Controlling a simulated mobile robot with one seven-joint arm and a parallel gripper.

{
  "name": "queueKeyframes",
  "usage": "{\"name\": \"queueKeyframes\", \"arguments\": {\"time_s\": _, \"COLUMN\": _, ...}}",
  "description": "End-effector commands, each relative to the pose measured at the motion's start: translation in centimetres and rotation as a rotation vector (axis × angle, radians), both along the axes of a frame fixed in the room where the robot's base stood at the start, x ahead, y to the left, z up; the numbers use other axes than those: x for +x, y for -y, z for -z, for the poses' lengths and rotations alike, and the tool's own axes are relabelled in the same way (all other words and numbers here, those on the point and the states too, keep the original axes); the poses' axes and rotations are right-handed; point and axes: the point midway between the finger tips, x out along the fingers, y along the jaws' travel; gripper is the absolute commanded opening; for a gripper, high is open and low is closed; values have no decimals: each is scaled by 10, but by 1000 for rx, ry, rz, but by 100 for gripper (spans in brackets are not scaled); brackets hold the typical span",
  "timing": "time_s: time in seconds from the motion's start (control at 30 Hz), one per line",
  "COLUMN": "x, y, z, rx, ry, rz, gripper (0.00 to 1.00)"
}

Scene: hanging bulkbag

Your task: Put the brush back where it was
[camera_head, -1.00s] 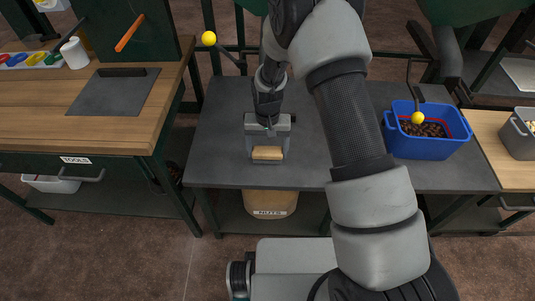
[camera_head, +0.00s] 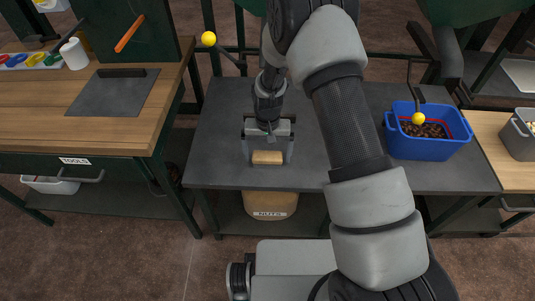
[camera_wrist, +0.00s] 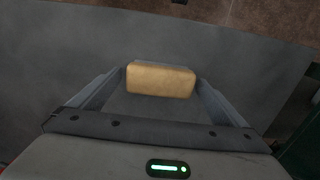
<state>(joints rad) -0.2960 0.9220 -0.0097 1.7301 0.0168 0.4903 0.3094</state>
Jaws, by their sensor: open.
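The brush appears as a tan wooden block (camera_head: 267,158) on the grey table, with any bristles hidden beneath it. In the wrist view the block (camera_wrist: 160,80) lies between the fingers, near their tips. My gripper (camera_head: 268,155) points down over the block in the head view. In the wrist view my gripper (camera_wrist: 161,84) is open, with a finger on each side of the block and a narrow gap showing at each side.
The grey table (camera_head: 220,150) is clear around the block. A blue bin (camera_head: 430,149) of brown pieces stands on its right. A wooden workbench (camera_head: 40,120) with a dark mat (camera_head: 113,95) is at left. A yellow ball on a stalk (camera_head: 208,39) rises behind the table.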

Motion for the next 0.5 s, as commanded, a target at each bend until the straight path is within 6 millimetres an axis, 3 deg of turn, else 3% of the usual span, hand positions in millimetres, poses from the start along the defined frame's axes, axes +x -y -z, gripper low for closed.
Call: {"name": "queueKeyframes", "arguments": {"time_s": 0.5, "x": 1, "y": 0, "z": -101, "rx": 1, "ry": 3, "rz": 0, "gripper": 96}}
